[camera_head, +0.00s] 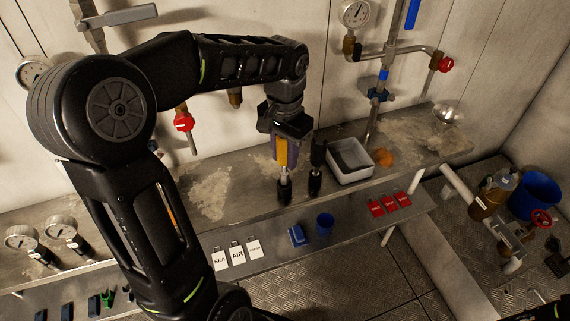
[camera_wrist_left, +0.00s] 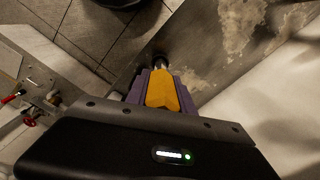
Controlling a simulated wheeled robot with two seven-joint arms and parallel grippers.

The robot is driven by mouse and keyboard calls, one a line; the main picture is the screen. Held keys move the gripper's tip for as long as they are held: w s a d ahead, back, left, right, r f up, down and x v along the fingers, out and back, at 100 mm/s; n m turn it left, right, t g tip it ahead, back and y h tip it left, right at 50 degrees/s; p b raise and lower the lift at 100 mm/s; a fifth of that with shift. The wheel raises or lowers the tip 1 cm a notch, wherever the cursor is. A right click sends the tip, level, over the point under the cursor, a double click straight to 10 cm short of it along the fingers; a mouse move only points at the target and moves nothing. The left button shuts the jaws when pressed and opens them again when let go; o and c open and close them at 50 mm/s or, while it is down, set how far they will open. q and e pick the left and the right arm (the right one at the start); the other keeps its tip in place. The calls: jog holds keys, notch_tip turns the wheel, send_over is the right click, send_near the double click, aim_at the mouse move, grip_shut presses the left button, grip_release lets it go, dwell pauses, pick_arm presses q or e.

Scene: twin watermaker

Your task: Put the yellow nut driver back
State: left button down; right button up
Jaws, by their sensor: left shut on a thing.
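The yellow nut driver (camera_head: 281,152) is upright in my left gripper (camera_head: 286,150), over the front part of the metal bench. Its yellow handle (camera_wrist_left: 162,92) lies between the purple finger pads in the left wrist view. A black cylindrical holder (camera_head: 285,191) stands on the bench directly below the handle. The driver's lower end meets the top of this holder in the picture; I cannot tell how deep it sits in it. My right gripper is not clearly in view.
A second black holder (camera_head: 315,183) with a dark-handled tool (camera_head: 318,153) stands close on the right. A white-rimmed tray (camera_head: 352,176) and an orange object (camera_head: 384,157) are further right.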

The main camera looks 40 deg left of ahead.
aim_at(285, 171)
pick_arm(q)
jog(key=shift+f, duration=1.85)
jog(key=c, duration=1.1)
grip_release()
notch_tip(285, 171, up, 12)
jog(key=shift+r, duration=0.1)
